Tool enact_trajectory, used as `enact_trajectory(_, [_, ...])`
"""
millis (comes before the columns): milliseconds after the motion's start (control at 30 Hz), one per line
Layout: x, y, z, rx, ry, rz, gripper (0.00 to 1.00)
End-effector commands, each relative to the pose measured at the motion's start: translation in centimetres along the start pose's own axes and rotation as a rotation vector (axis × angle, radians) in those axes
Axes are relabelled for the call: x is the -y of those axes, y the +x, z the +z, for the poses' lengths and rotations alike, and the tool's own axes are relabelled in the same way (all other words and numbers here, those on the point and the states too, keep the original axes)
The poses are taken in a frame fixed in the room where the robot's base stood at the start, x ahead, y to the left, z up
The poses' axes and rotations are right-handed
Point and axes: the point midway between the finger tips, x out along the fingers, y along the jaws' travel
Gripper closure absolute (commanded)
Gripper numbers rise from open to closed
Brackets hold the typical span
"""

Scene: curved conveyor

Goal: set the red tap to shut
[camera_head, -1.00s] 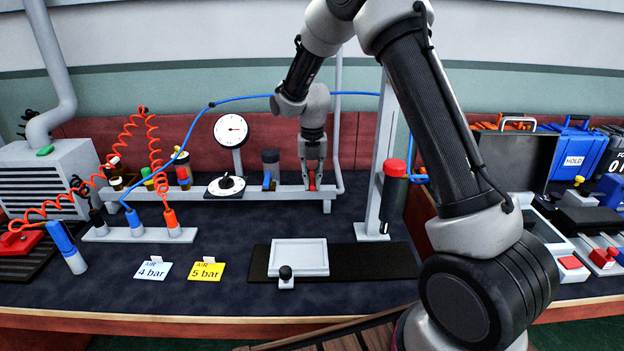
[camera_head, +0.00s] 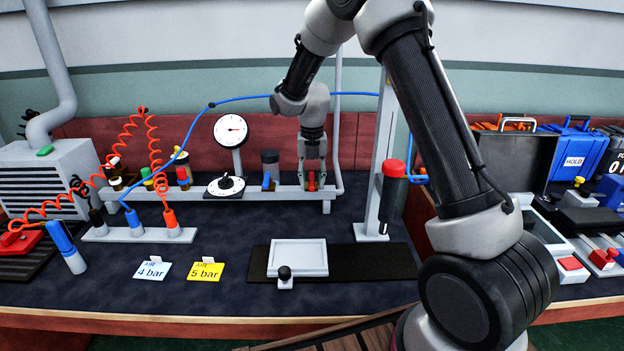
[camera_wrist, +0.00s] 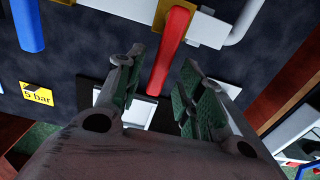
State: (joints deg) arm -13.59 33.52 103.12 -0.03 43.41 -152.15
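The red tap (camera_wrist: 172,50) is a red lever on a brass fitting (camera_wrist: 202,28) on the grey rail. In the wrist view the lever points down the picture, its free end between my gripper's fingers. My gripper (camera_wrist: 160,92) is open, with a green-padded finger on each side of the lever and visible gaps to it. In the head view my gripper (camera_head: 311,184) is over the right end of the rail. A little of the red tap (camera_head: 311,182) shows between the fingers there.
The grey rail (camera_head: 250,193) also bears a blue lever (camera_head: 266,180) and a black dial. A grey pipe (camera_head: 339,130) rises close to the right of my gripper. A grey post (camera_head: 380,170) holds a red-topped black cylinder (camera_head: 393,185). A white tray (camera_head: 298,257) lies in front.

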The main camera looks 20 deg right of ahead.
Motion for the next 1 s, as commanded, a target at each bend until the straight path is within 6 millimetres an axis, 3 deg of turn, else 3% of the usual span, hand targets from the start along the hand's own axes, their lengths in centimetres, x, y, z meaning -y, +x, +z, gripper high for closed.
enact_trajectory(533, [0.0,-10.3,0.1,0.004,0.000,0.002,0.62])
enact_trajectory(700, [0.0,-11.6,0.1,0.002,0.000,0.001,0.62])
enact_trajectory(1000, [0.0,-11.7,0.0,0.001,0.000,0.000,0.62])
